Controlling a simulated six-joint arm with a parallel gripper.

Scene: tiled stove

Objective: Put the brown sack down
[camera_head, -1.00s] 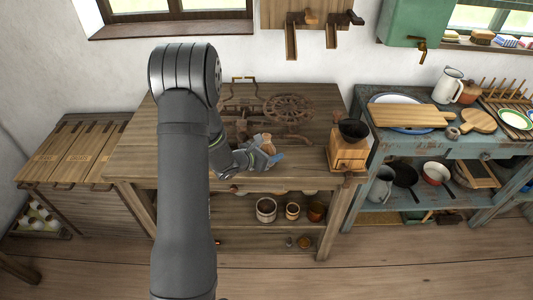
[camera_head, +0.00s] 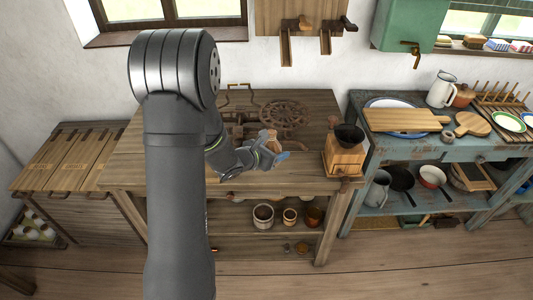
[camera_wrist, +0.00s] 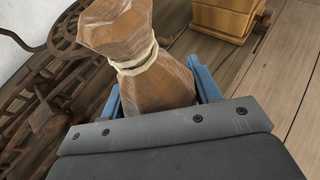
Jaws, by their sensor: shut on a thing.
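The brown sack (camera_wrist: 150,60), tied round its neck with a pale cord, is between the blue fingers of my gripper (camera_wrist: 160,90) in the wrist view. In the head view the sack (camera_head: 272,137) shows small at the end of my arm, over the wooden table (camera_head: 300,178). My gripper (camera_head: 280,155) is shut on it. The sack's lower end is hidden by the gripper, so I cannot tell whether it touches the tabletop.
A cast-iron machine with a spoked wheel (camera_head: 284,112) stands behind the gripper on the table. A wooden coffee grinder (camera_head: 344,154) stands at the table's right end. The tabletop between gripper and grinder is bare. Pots (camera_head: 263,214) stand on the shelf below.

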